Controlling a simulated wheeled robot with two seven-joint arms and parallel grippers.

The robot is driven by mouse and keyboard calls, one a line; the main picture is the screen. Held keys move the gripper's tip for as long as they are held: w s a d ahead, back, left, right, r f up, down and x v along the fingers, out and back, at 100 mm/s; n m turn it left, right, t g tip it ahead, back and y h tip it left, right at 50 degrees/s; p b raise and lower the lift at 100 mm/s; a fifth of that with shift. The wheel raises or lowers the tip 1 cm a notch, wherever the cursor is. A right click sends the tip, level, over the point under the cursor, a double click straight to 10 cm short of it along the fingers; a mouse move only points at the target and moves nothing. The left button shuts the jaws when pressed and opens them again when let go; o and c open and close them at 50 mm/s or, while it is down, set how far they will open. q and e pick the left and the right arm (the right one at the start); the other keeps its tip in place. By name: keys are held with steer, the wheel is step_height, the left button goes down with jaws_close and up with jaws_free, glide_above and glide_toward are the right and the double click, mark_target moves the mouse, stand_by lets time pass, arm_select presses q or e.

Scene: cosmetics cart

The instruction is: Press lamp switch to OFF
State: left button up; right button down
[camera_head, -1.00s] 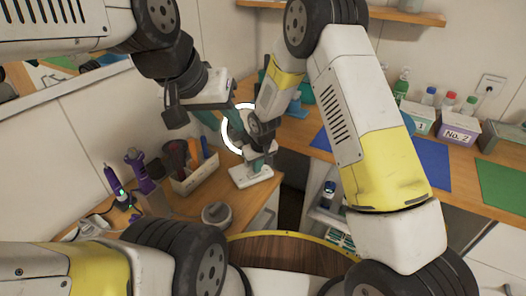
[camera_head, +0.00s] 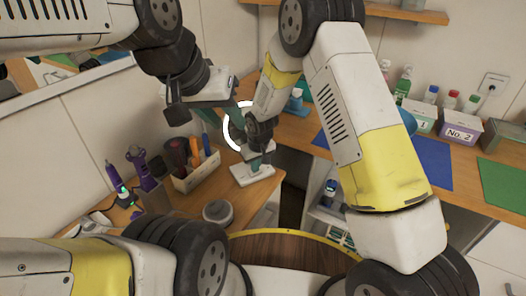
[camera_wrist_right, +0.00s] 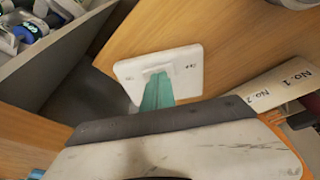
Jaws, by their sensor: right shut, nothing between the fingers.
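The lamp has a white ring (camera_head: 228,127), a teal post and a white base (camera_head: 251,175) on the wooden counter. In the right wrist view the square white base (camera_wrist_right: 186,68) carries the teal post (camera_wrist_right: 157,92) and small dark marks near one edge. I cannot tell the switch's state. My right gripper (camera_head: 260,146) is shut and empty, in front of the ring and above the base. It hides part of the lamp. My left gripper (camera_head: 178,113) is up to the left of the ring, apart from the base; its finger opening is unclear.
A tool box (camera_head: 198,176) with several tools stands left of the lamp base. Purple tools (camera_head: 143,170) and a round grey container (camera_head: 217,212) are nearby. Blue (camera_head: 425,165) and green (camera_head: 503,182) mats and labelled boxes (camera_head: 460,128) lie right. A gap separates the counters.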

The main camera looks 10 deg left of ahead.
steer(key=shift+r, duration=0.35)
steer(key=r, duration=0.4)
steer(key=shift+s+a+r, duration=0.2)
steer(key=shift+s+r, duration=0.1)
steer(key=shift+r, duration=0.1)
arm_select(q)
steer(key=shift+s+a, duration=0.3)
steer(key=shift+s, duration=0.05)
arm_select(e)
steer(key=v, duration=0.8)
steer(key=shift+r, duration=0.15)
steer(key=shift+s+d, duration=0.1)
